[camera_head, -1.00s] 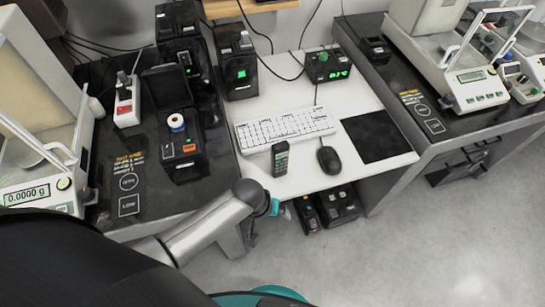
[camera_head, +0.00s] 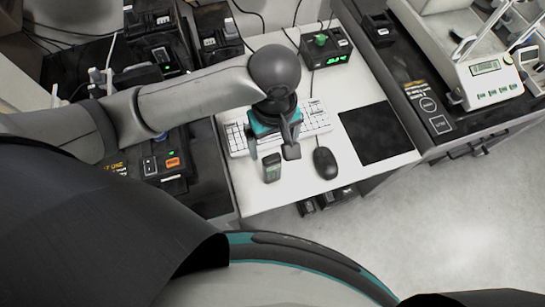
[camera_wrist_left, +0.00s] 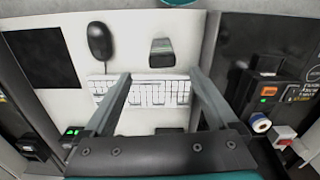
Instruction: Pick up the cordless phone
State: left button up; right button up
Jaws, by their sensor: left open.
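The cordless phone (camera_head: 271,167) is small and dark with a greenish screen. It stands near the front edge of the white desk, left of the black mouse. In the left wrist view the phone (camera_wrist_left: 162,52) shows beyond the fingertips, roughly between their lines. My left gripper (camera_head: 272,150) is open and empty, over the front of the keyboard, close to the phone. Its two fingers also show spread apart in the left wrist view (camera_wrist_left: 159,76). I cannot tell how high the fingertips are above the desk. My right gripper is not in view.
The white keyboard (camera_head: 314,117) is partly hidden behind my left gripper. The black mouse (camera_head: 325,162) and a black mat (camera_head: 376,133) lie to the right. A box with a green display (camera_head: 326,48) stands at the back. Dark tables with instruments flank the desk.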

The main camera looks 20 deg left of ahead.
aim_at(273, 159)
pick_arm(q)
notch_tip(273, 159, down, 9)
jog(key=b, duration=0.3)
jog(key=shift+s+f, duration=0.1)
jog(key=shift+f, duration=0.45)
jog(key=f, duration=0.1)
jog(key=f+b, duration=0.1)
jog(key=f, duration=0.1)
jog(key=f+b, duration=0.1)
jog(key=shift+a+f, duration=0.25)
jog(key=shift+f, duration=0.1)
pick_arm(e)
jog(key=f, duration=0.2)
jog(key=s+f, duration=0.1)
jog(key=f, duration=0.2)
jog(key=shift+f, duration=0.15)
pick_arm(q)
grip_shut()
